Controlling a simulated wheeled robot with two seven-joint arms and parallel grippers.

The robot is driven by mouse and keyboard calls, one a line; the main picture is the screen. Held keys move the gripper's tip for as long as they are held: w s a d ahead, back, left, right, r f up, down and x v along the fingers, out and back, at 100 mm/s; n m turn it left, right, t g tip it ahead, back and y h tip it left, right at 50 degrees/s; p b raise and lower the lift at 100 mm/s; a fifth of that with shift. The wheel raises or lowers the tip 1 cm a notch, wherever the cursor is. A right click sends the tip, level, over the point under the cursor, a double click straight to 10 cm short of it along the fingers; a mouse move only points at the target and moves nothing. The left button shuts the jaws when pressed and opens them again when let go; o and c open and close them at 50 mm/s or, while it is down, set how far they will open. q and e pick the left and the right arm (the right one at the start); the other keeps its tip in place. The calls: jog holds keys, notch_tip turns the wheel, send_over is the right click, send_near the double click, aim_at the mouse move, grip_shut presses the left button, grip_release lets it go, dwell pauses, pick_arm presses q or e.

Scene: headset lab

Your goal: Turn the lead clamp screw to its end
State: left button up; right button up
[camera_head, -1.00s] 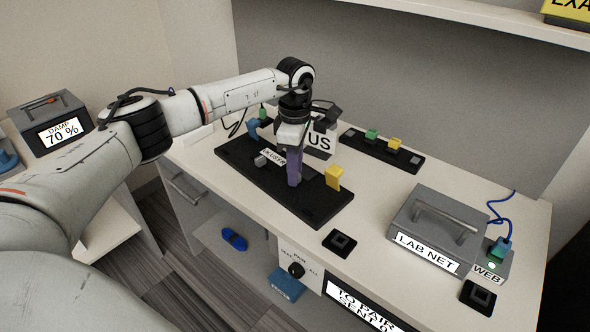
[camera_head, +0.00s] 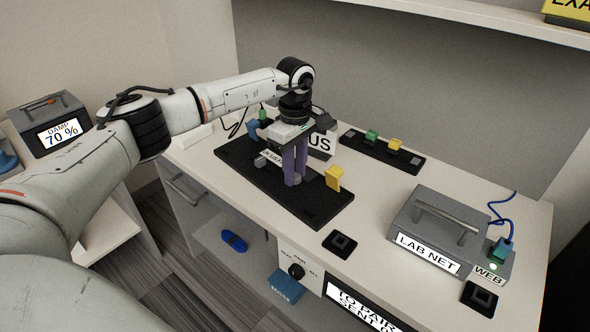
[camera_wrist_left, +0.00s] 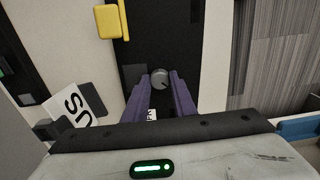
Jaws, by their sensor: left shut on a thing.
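My left gripper (camera_head: 294,180) points down over the long black board (camera_head: 318,208) on the bench, with its two purple fingers side by side. Its fingertips are closed around a small round grey screw knob (camera_wrist_left: 161,79), which carries a dark mark on its top. I take this knob to be the lead clamp screw. A yellow block (camera_head: 334,177) stands upright on the board to the right of the fingers, and it also shows in the left wrist view (camera_wrist_left: 108,21). The label on the board is partly hidden by the gripper. My right gripper is not in view.
A blue block (camera_head: 253,129) stands at the board's far left end. A sign reading US (camera_head: 321,143) stands close behind the gripper. A black strip with coloured blocks (camera_head: 380,153) lies farther back. The LAB NET box (camera_head: 437,230) is at right.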

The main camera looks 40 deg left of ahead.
pick_arm(q)
jog(key=o, duration=1)
jog(key=shift+o, duration=0.2)
notch_tip(320, 180, up, 10)
jog(key=shift+r, duration=0.2)
